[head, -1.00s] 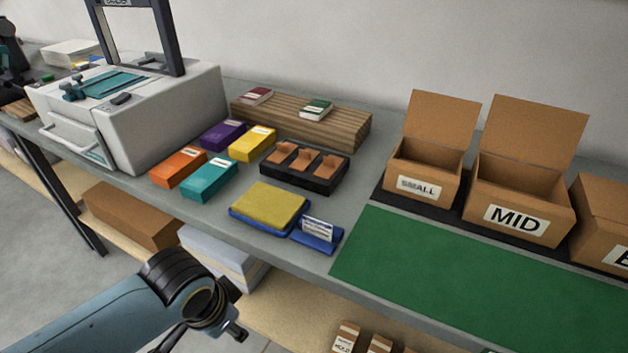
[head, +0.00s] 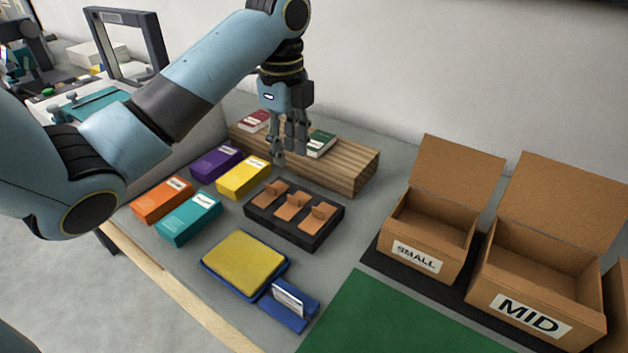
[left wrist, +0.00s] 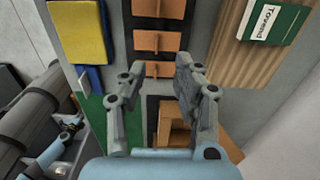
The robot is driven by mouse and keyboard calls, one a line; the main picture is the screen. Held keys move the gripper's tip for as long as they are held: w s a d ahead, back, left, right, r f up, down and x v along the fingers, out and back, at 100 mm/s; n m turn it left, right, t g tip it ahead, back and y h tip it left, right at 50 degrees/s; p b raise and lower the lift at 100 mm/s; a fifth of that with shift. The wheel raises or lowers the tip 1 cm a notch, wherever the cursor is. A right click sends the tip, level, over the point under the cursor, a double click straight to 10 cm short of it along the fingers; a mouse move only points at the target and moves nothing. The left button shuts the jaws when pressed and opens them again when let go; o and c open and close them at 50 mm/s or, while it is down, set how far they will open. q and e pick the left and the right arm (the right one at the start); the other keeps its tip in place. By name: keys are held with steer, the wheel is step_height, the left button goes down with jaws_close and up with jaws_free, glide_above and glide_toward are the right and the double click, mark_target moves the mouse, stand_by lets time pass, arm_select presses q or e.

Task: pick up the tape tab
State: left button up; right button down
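Three brown tape tabs (head: 269,194) (head: 291,206) (head: 318,218) sit in separate slots of a black holder (head: 279,228) on the grey table. They also show in the left wrist view (left wrist: 159,41), in a column near the top. My left gripper (head: 289,150) is open and empty, fingers pointing down. It is above and behind the holder, near the wooden block, not touching a tab. In the left wrist view its two fingers (left wrist: 160,88) are spread apart, with the holder between and beyond them. Part of my right arm shows at the lower left there; its finger state is unclear.
A ridged wooden block (head: 350,172) with two small books stands behind the holder. Colored boxes (head: 188,217) are to its left. A yellow pad (head: 245,262) and blue card stand (head: 289,302) lie in front. SMALL (head: 432,232) and MID (head: 540,275) cartons stand right.

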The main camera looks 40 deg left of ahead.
arm_select(q)
steer(key=b, duration=0.6)
glide_above(292, 204)
steer(key=f, duration=0.5)
steer(key=shift+w+a+f, duration=0.2)
steer(key=shift+a, duration=0.15)
steer(key=shift+s+f, duration=0.1)
steer(key=shift+f, duration=0.2)
steer(key=f, duration=0.1)
steer(key=f+b, duration=0.1)
steer(key=f, duration=0.2)
steer(key=shift+s+d+f+b, duration=0.1)
steer(key=shift+d+f+b, duration=0.15)
steer(key=shift+d+b, duration=0.15)
steer(key=shift+c, duration=0.4)
jaws_close()
